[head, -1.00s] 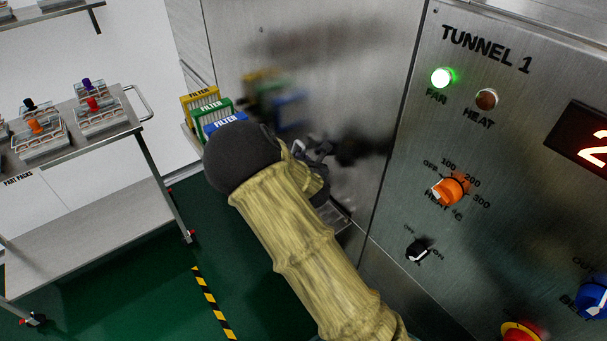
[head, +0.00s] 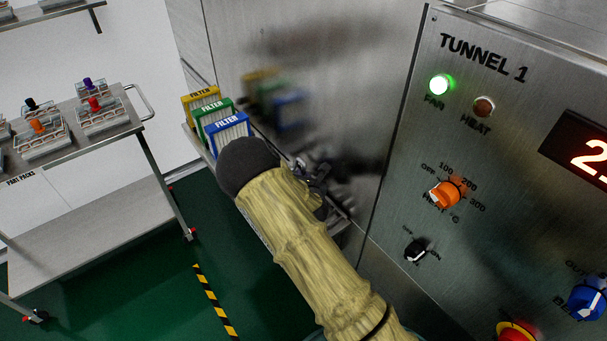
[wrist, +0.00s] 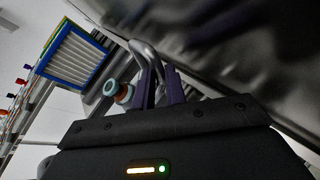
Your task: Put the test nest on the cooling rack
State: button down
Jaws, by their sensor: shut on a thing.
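My gripper (head: 316,172) is beside the steel machine wall, right of the blue filter, largely hidden behind my forearm. In the wrist view its dark fingers (wrist: 161,86) are close together on a curved grey metal bar (wrist: 147,56). I cannot tell what the bar belongs to. A teal and pink round piece (wrist: 118,91) shows just left of the fingers. I cannot identify the test nest for sure. Clear trays with coloured knobs (head: 40,142) sit on a steel cart (head: 75,238) at the left. No cooling rack is labelled in view.
Yellow, green and blue filters (head: 226,130) stand in a row along the machine wall; the blue one also shows in the wrist view (wrist: 72,58). The Tunnel 1 panel (head: 470,130) with knobs and a lit green lamp is at the right. Green floor lies open between cart and machine.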

jog(key=shift+w+d, duration=0.1)
jog(key=shift+w, duration=0.05)
jog(key=shift+d, duration=0.1)
jog(key=shift+f, duration=0.1)
jog(key=c, duration=1.8)
grip_release()
jog(key=shift+s, duration=0.2)
jog(key=shift+o, duration=0.4)
jog(key=shift+w, duration=0.1)
jog(key=shift+s, duration=0.2)
jog(key=b+v, duration=0.3)
jog(key=v, duration=0.9)
jog(key=shift+w, duration=0.1)
